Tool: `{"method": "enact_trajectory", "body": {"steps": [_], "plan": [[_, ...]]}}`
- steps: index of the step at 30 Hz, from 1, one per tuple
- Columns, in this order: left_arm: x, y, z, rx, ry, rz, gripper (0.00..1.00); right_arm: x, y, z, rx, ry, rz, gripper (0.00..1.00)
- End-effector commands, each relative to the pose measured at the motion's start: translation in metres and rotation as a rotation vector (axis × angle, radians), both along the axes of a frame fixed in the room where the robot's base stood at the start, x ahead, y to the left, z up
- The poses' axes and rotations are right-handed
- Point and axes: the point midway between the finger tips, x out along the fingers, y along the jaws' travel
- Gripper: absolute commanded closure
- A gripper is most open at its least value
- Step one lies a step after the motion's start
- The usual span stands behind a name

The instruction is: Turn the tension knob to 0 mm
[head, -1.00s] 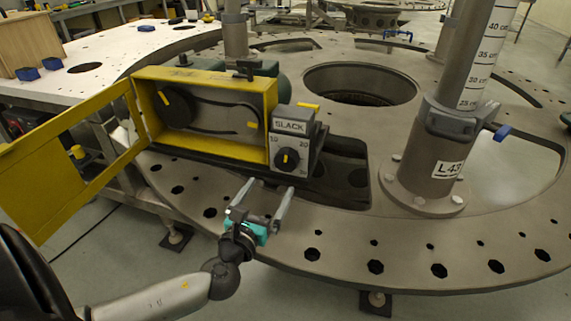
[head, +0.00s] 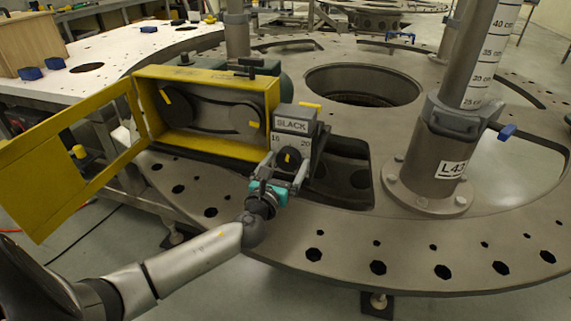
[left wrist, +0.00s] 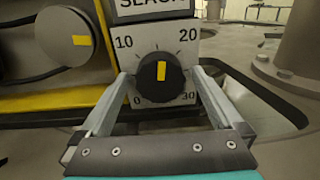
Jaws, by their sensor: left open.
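The tension knob (head: 289,158) is a black dial with a yellow mark on a pale scale plate below the SLACK display (head: 291,125). In the left wrist view, the knob (left wrist: 160,77) has its mark upright, midway between 10 and 20; 0 is at lower left and 30 at lower right. My left gripper (head: 286,166) is open in front of the plate. In the left wrist view, its fingers (left wrist: 161,78) lie either side of the knob with gaps; I cannot tell whether their tips reach around it. The SLACK reading is cut off there.
The yellow belt housing (head: 205,153) stands left of the knob, its yellow door frame (head: 65,150) swung open. A metal post labelled L43 (head: 452,170) rises to the right. A recess in the round plate (head: 335,240) lies beside the knob unit.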

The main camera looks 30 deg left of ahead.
Motion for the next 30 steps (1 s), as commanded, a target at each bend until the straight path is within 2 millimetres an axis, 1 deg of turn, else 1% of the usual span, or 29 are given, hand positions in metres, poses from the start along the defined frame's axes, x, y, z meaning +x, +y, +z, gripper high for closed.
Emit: {"method": "enact_trajectory", "body": {"steps": [5, 26, 27, 30], "plan": [[-0.0001, -0.0001, -0.0001, 0.000, 0.000, 0.000, 0.00, 0.0000, -0.0003, 0.0001, 0.000, 0.000, -0.001, 0.50], [-0.0004, -0.0002, -0.0001, 0.000, 0.000, -0.001, 0.79, 0.0001, -0.0002, 0.0000, 0.000, 0.000, -0.001, 0.50], [-0.0004, -0.0002, -0.0001, 0.001, 0.000, -0.001, 0.82, 0.0001, -0.0002, 0.0000, 0.000, 0.000, -0.001, 0.50], [-0.0004, -0.0002, -0.0002, -0.002, 0.000, -0.001, 0.82, 0.0001, -0.0001, -0.0001, 0.000, 0.000, -0.001, 0.50]]}}
